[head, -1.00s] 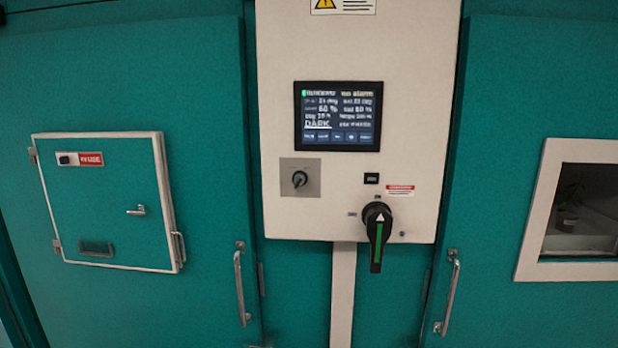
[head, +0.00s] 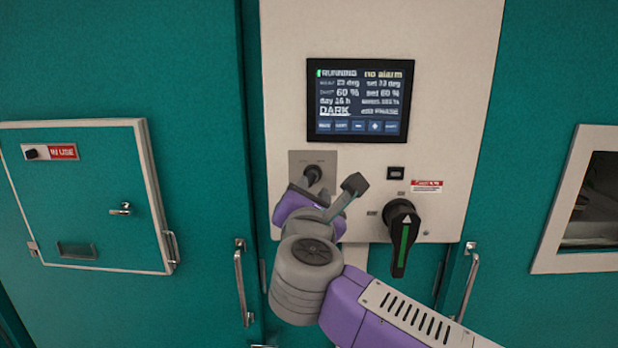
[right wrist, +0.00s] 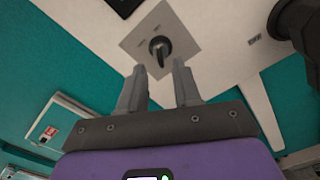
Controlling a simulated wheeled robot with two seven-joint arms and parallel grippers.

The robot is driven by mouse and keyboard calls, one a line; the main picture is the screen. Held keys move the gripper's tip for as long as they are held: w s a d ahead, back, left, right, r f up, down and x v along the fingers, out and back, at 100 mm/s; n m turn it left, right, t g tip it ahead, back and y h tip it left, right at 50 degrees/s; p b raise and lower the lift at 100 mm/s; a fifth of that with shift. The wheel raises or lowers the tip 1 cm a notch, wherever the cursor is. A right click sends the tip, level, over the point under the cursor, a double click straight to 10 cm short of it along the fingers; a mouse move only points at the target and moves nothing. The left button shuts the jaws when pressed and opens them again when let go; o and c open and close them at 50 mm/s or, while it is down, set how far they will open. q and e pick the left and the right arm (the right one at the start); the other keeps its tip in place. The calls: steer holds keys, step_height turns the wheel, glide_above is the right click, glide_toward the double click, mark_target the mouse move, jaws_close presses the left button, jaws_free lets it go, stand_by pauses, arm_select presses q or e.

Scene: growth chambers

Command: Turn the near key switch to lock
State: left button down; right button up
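The key switch (head: 313,173) is a small black round switch on a square grey plate (head: 327,158), low on the white control panel. It also shows in the right wrist view (right wrist: 159,47), with small marks on the plate around it. My right gripper (head: 309,184) is in front of the plate and partly hides the switch in the head view. In the right wrist view its two grey fingers (right wrist: 159,82) are apart with nothing between them, pointing toward the switch. I cannot tell whether they touch it. My left gripper is not in view.
A display (head: 360,101) reading DARK is above the switch. A large black rotary handle (head: 403,235) with a green stripe is to its right. Door handles (head: 243,288) and a small hatch (head: 90,195) are on the teal doors. A window (head: 590,205) is at right.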

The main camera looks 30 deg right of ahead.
mark_target(312, 184)
steer(key=p+x, duration=0.1)
steer(key=x, duration=0.5)
steer(key=shift+w+f, duration=0.1)
steer(key=shift+c, duration=0.3)
jaws_close()
steer(key=shift+n, duration=0.4)
steer(key=n+p, duration=0.1)
steer(key=n, duration=0.4)
steer(key=n+p, duration=0.2)
steer(key=n, duration=0.4)
steer(key=shift+n+p, duration=0.3)
